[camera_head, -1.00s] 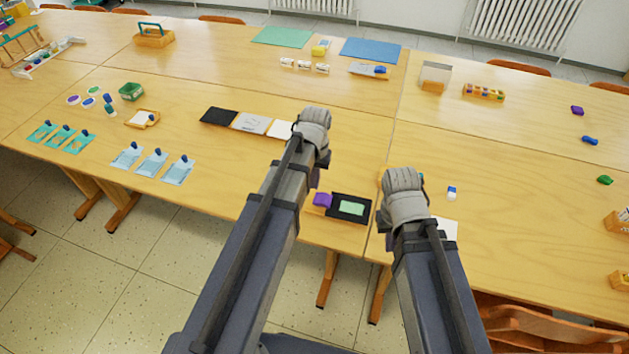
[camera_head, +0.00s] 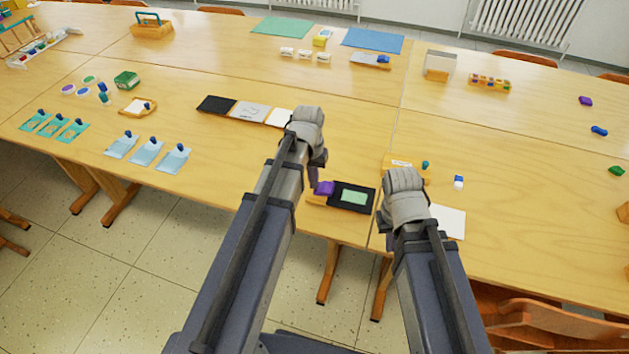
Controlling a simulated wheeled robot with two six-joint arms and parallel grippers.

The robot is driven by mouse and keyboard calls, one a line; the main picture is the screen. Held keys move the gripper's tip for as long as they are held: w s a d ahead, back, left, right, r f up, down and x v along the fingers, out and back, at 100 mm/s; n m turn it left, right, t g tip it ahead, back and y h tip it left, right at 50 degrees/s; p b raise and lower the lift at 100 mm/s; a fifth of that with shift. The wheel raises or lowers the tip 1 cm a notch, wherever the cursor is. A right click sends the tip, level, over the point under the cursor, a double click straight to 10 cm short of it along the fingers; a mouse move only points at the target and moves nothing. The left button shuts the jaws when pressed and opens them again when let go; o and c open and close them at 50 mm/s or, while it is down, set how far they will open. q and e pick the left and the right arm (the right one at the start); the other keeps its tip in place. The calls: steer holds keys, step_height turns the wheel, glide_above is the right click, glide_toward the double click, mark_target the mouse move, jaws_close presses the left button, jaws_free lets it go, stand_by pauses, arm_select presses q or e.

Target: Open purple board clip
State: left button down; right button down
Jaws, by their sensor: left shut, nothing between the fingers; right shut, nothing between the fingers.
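The purple board clip (camera_head: 324,188) sits at the left edge of a black board (camera_head: 340,207) with a pale green sheet (camera_head: 353,197) on it, near the table's front edge. The clip looks closed, but it is too small to be sure. My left gripper (camera_head: 315,174) is shut and points down just above and left of the clip. I cannot tell whether it touches it. My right gripper (camera_head: 403,186) is shut and empty, right of the board; its fingertips are mostly hidden behind its own wrist.
A white sheet (camera_head: 449,221) lies right of my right gripper. An orange tray (camera_head: 398,162) and a small blue-and-white item (camera_head: 459,182) lie behind it. Black, grey and white squares (camera_head: 250,112) lie behind my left arm. The table between them and the board is mostly clear.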

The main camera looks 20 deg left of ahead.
arm_select(q)
steer(key=shift+r, duration=0.2)
steer(key=shift+r+p, duration=0.7)
steer(key=shift+p, duration=0.15)
steer(key=shift+r+p, duration=0.4)
steer(key=a+r+p, duration=0.4)
steer(key=r+p, duration=0.8)
steer(key=shift+r, duration=0.25)
steer(key=s+d+m+y, duration=0.1)
steer(key=s+d+m, duration=0.3)
steer(key=s+d, duration=1)
steer(key=shift+d+y, duration=0.4)
steer(key=shift+d, duration=0.05)
